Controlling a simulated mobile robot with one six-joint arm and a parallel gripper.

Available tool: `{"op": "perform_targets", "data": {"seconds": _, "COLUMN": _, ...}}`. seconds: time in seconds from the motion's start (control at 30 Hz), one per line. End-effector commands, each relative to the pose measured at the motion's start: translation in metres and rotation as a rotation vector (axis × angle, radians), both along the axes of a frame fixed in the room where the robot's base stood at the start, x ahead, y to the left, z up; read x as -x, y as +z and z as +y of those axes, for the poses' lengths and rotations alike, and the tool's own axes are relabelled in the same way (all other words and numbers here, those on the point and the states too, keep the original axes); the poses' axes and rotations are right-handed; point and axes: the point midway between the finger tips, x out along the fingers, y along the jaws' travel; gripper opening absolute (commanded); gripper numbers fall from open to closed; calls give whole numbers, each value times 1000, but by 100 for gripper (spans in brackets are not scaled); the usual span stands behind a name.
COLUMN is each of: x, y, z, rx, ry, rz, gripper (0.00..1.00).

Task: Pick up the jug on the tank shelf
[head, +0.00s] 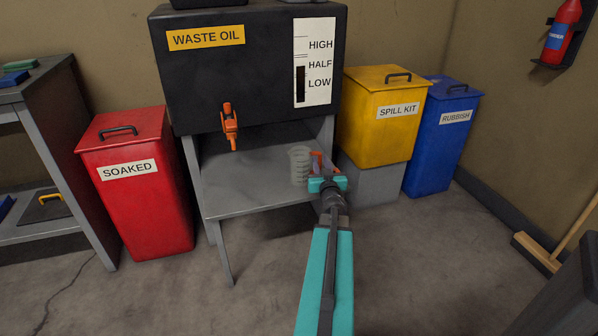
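The jug (299,165) is a clear, see-through measuring jug with marks on its side. It stands upright on the grey tank shelf (240,190), near the shelf's right side. My gripper (322,163), with orange fingers on a turquoise body, is just right of the jug at about the same height in the picture. The fingers are small and overlap the shelf's right edge. I cannot tell whether they touch the jug or how far apart they are.
The black waste oil tank (235,75) with an orange tap (230,127) stands above the shelf. A red soaked bin (140,190) is left. A yellow spill kit bin (375,130) and a blue rubbish bin (437,145) are right. A broom (540,250) lies far right.

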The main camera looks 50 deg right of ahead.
Motion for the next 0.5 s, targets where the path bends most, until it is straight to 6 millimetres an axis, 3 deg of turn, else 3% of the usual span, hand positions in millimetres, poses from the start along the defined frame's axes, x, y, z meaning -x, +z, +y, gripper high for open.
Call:
{"op": "perform_targets", "data": {"seconds": 0.2, "x": -14, "y": -2, "z": -15, "rx": 0, "ry": 1, "rz": 0, "gripper": 22}}
{"op": "perform_targets", "data": {"seconds": 0.5, "x": -17, "y": 0, "z": -17, "rx": -1, "ry": 1, "rz": -1, "gripper": 22}}
